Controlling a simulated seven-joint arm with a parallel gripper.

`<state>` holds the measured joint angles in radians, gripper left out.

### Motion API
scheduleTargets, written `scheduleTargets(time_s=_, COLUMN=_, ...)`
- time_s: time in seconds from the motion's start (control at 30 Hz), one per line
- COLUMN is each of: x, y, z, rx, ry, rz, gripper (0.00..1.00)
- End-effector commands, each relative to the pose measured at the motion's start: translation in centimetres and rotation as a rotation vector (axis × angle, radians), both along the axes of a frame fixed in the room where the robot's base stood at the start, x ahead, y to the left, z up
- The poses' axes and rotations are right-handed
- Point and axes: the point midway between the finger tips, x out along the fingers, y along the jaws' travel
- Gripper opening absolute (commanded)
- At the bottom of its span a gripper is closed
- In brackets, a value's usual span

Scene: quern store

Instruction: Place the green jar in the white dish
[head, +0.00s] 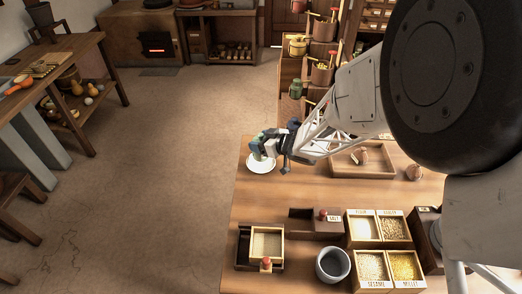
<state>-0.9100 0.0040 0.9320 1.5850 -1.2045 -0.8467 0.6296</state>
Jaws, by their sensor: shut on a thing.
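The white dish (261,166) lies on the wooden table near its far left corner. My gripper (265,145) is right above the dish, reaching in from the right. It is shut on the green jar (257,147), which is small in the picture and partly hidden by the fingers. The jar is over the dish; I cannot tell whether it touches the dish.
A wooden tray (347,171) lies under my arm. Another green vessel (296,89) is by the back shelves. The table's middle left is clear.

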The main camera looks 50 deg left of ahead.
Motion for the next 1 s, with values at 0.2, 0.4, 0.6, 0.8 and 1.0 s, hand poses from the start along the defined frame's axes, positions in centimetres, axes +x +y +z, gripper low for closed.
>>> scheduleTargets(time_s=0.2, x=0.0, y=0.0, z=-0.2, rx=0.001, ry=-0.002, rz=0.001, gripper=0.31)
scheduleTargets(time_s=0.4, x=0.0, y=0.0, z=-0.3, rx=0.001, ry=-0.001, rz=0.0, gripper=0.31)
scheduleTargets(time_s=0.6, x=0.0, y=0.0, z=-1.9, rx=0.0, ry=0.0, rz=0.0, gripper=0.31)
scheduleTargets(time_s=0.8, x=0.0, y=0.1, z=-3.9, rx=0.001, ry=-0.001, rz=-0.001, gripper=0.31)
scheduleTargets(time_s=1.0, x=0.0, y=0.0, z=-4.4, rx=0.001, ry=-0.001, rz=0.0, gripper=0.31)
